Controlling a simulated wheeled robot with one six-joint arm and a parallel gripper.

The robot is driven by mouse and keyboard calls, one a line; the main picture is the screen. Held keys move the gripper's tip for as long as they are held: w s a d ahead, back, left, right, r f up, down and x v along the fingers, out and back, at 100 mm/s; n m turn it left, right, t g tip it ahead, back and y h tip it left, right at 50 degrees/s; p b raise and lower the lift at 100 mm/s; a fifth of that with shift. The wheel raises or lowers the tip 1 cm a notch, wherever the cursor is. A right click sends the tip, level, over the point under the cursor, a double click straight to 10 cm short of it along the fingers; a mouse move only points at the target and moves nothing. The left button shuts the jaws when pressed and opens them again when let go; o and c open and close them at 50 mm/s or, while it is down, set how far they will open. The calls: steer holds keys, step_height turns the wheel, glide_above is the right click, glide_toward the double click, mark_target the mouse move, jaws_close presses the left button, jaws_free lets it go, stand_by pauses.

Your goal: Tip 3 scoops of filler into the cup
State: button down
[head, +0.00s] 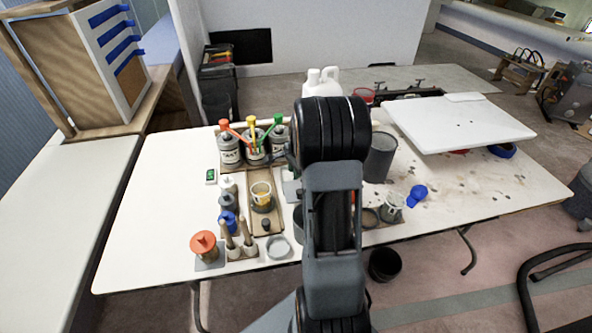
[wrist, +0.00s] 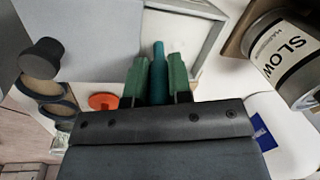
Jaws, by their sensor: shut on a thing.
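My gripper (wrist: 158,88) has green fingers, shut on a slim teal handle (wrist: 158,62) in the wrist view. Whether a scoop bowl is on that handle, and what it holds, I cannot tell. In the head view my arm hides the gripper. A clear cup with a yellowish band (head: 261,191) stands upright on a wooden board left of my arm. Behind it stand several grey cans (head: 230,152), with orange, yellow and green handles (head: 252,122) sticking up around them. A can labelled SLOW (wrist: 288,55) is at the right in the wrist view, beside the gripper.
An orange-topped pot (head: 205,246), a blue-topped pot (head: 228,222) and upright rods (head: 246,235) stand at the front left. A small green display (head: 211,176) lies left of the cans. A dark cylinder (head: 380,158) and white panel (head: 460,122) are to the right. The left table is clear.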

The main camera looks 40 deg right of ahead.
steer(key=shift+r+p, duration=3.3)
steer(key=shift+r, duration=1)
